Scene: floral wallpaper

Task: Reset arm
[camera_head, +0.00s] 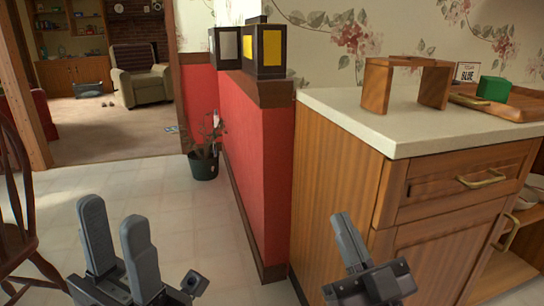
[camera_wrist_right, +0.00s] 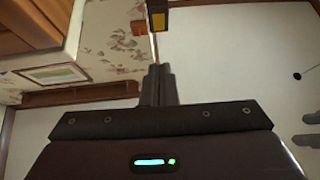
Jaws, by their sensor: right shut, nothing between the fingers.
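My left gripper (camera_head: 113,213) is at the lower left of the head view, above the tiled floor. Its two grey fingers point up with a gap between them, open and empty. My right gripper (camera_head: 346,222) is low in front of the wooden cabinet (camera_head: 340,185), its fingers together. In the right wrist view my right gripper (camera_wrist_right: 160,72) shows its fingers side by side, shut with nothing between them.
The white countertop (camera_head: 350,108) holds a small wooden stand (camera_head: 376,85), a green block (camera_head: 494,88) and a wooden tray (camera_head: 520,108). A red half wall (camera_head: 262,170) stands left of the cabinet. A potted plant (camera_head: 204,165) stands on the floor. A wooden chair (camera_head: 18,235) is at the left edge.

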